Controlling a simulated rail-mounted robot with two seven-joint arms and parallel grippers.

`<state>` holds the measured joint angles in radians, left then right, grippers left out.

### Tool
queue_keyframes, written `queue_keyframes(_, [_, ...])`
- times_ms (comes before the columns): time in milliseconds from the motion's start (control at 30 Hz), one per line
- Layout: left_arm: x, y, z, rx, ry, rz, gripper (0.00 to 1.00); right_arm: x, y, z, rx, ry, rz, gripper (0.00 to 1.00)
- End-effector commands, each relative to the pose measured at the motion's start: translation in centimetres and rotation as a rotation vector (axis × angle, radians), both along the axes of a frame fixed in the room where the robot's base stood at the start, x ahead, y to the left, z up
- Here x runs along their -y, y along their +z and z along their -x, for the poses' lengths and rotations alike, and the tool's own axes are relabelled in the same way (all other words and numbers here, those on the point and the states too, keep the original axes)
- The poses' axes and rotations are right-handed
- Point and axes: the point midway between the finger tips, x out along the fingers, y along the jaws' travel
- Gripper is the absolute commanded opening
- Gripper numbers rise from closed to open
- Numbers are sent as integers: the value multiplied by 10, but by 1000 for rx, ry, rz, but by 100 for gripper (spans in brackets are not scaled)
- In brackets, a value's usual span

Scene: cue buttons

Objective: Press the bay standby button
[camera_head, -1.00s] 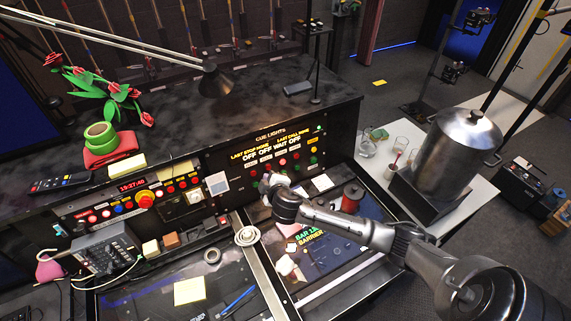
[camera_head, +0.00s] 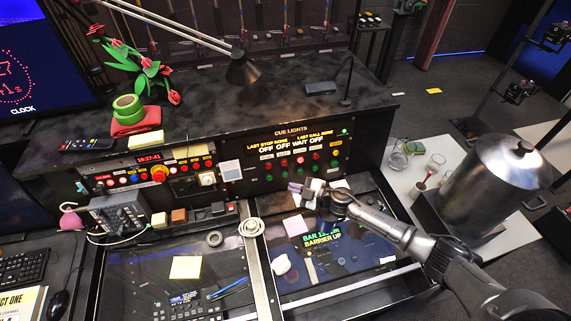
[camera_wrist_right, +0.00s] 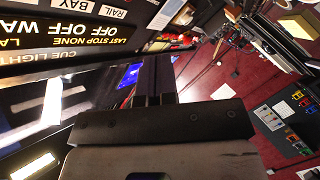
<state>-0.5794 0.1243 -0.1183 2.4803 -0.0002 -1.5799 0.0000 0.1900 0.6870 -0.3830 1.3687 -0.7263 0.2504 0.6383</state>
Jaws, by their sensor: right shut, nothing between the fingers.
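The cue lights panel (camera_head: 292,152) stands on the front of the black console in the head view. Its display reads OFF, OFF, WAIT, OFF above rows of small red and green buttons (camera_head: 284,163). Single button labels are too small to read there. In the right wrist view the panel shows upside down, with a BAY label (camera_wrist_right: 97,10) and a RAIL label (camera_wrist_right: 84,2) at the top edge. My right gripper (camera_head: 292,187) is shut and empty, just below the button rows and apparently apart from them. Its dark fingers (camera_wrist_right: 155,78) show in the right wrist view. My left gripper is out of view.
A lit desk screen (camera_head: 320,240) lies below the panel. A red-buttoned control strip (camera_head: 150,172) sits to the left. A large metal pot (camera_head: 500,180) and glasses (camera_head: 398,160) stand on the white table at right. A desk lamp (camera_head: 242,70) is on the console top.

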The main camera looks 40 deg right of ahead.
Motion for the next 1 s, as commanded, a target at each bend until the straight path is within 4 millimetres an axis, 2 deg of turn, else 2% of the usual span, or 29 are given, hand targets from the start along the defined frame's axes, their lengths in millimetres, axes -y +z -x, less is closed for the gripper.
queue_keyframes(567, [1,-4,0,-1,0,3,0,2,-2,-4,-6,-7,-16,0])
queue_keyframes(1000, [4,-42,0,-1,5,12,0,21,-12,-49,-4,-7,-16,0])
